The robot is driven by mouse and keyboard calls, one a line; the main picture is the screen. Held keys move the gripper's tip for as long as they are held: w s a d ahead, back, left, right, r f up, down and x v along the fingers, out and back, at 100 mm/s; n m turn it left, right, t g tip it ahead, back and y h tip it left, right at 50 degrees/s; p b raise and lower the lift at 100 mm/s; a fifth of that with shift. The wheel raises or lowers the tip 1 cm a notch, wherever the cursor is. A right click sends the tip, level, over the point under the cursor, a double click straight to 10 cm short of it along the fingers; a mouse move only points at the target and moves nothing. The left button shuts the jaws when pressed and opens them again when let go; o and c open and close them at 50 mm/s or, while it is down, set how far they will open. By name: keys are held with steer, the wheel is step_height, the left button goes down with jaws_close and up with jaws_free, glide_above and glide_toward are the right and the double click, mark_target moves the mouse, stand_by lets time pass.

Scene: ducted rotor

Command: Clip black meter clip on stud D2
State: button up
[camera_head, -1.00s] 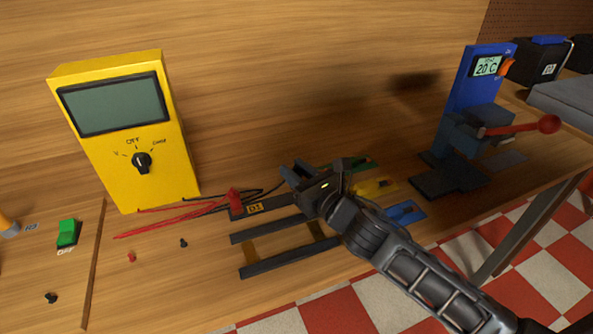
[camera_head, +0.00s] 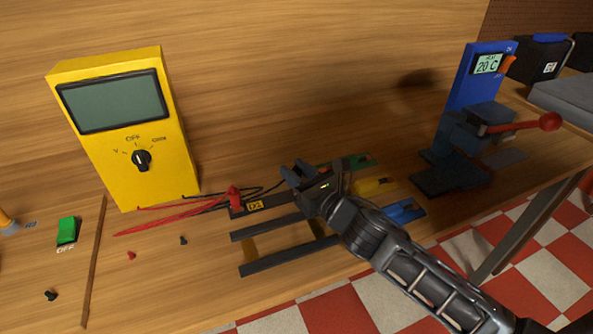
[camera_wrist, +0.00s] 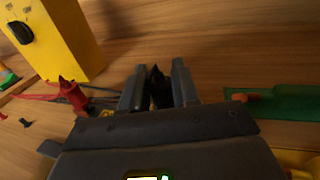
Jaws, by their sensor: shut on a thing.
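My gripper (camera_head: 297,174) is over the right part of the dark rack (camera_head: 285,225) on the bench. In the wrist view my gripper (camera_wrist: 158,82) is shut on a black clip (camera_wrist: 158,88), whose pointed top shows between the two fingers. In the head view the clip is hidden behind my gripper. A red clip (camera_head: 234,196) stands upright at the left end of the rack's back bar, by a yellow label reading D1 (camera_head: 255,206); it also shows in the wrist view (camera_wrist: 70,92). Stud D2 is not visible; my gripper covers that part of the bar.
A yellow meter (camera_head: 128,130) stands behind left, with red and black leads running toward the rack. Green (camera_head: 357,163), yellow (camera_head: 372,187) and blue (camera_head: 404,211) pieces lie right of the rack. A blue press with a red lever (camera_head: 520,125) stands farther right.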

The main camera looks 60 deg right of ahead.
steer(key=shift+f+b, duration=0.45)
steer(key=shift+f, duration=0.2)
steer(key=o, duration=1.1)
steer(key=shift+f, duration=0.1)
steer(key=shift+s, duration=0.15)
